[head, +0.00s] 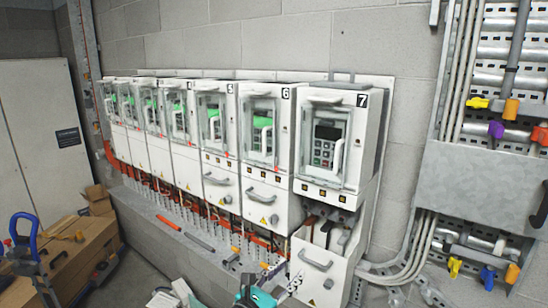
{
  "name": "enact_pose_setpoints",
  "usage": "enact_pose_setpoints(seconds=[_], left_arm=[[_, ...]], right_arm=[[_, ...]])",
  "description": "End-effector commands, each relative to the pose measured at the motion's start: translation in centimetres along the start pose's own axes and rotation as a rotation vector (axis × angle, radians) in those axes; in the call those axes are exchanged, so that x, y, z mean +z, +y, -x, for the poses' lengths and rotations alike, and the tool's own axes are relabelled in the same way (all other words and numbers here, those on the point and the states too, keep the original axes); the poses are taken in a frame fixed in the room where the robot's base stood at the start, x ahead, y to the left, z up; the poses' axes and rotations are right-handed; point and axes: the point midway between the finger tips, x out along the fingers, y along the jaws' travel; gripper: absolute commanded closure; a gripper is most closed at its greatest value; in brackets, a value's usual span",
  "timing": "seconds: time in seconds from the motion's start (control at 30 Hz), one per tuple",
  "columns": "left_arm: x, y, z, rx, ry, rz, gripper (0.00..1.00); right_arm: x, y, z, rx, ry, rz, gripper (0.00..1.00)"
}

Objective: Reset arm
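A row of white drive units (263,125) stands along the grey block wall, each with a clear-fronted panel. The unit marked 7 (330,143) is nearest on the right and has a dark screen with a keypad. Several others show green screens. My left gripper is not in view.
A grey ledge (165,237) with loose rods runs below the units. Cardboard boxes (75,255) and a blue tool (22,235) are at the lower left. Grey floor (135,280) shows at lower left.

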Motion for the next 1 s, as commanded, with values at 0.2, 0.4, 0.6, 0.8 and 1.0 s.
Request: enact_pose_setpoints(seconds=[0.2,0.4,0.6,0.8,1.0], left_arm=[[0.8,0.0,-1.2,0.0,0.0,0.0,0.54],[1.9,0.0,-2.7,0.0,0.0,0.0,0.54],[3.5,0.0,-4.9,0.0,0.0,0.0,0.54],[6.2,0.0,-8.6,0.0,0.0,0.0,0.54],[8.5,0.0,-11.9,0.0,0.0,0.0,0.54]], right_arm=[[-2.3,-3.0,-1.7,-0.036,0.101,-0.137,0.6],[-5.3,-7.1,-3.1,-0.099,0.234,-0.345,0.6],[-10.2,-12.9,-3.5,-0.23,0.408,-0.682,0.6],[-18.2,-20.7,-0.9,-0.522,0.618,-1.286,0.6],[-24.9,-24.9,3.9,-0.899,0.73,-1.949,0.6]])
